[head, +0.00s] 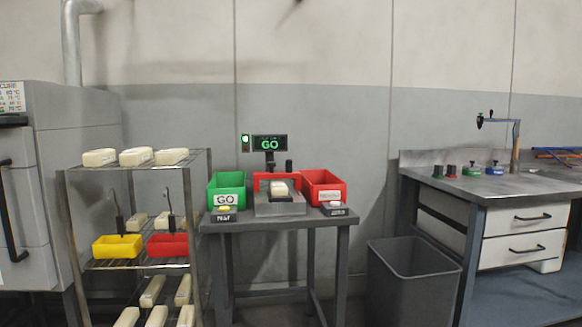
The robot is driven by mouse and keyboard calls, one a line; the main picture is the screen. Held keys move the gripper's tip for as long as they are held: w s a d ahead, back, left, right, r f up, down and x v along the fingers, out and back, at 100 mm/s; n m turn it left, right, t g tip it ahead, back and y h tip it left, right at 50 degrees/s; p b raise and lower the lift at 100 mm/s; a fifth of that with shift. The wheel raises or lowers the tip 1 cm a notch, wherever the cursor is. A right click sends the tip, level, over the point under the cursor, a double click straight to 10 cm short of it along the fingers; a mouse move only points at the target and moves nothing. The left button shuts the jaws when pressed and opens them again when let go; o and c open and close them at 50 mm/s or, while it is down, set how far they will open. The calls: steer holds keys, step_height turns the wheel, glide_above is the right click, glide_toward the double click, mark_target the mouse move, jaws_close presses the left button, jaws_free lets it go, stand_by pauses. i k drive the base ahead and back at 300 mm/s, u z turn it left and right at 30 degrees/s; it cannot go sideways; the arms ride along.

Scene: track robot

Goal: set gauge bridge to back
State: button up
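A gauge fixture (281,208) with a grey base stands on a small grey table (322,220) in the middle. A red bridge (263,178) spans the top of the fixture, toward its rear. Whether the bridge is fully at the back cannot be told from here. My gripper is not in view.
A green bin (226,182) and a red bin (334,183) flank the fixture, with small buttons in front. A wire rack (190,259) with cream blocks stands left, a grey waste bin (413,246) right, and a workbench (497,183) farther right.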

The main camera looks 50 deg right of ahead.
mark_target(289, 173)
steer(key=k, duration=0.1)
steer(key=z, duration=1.25)
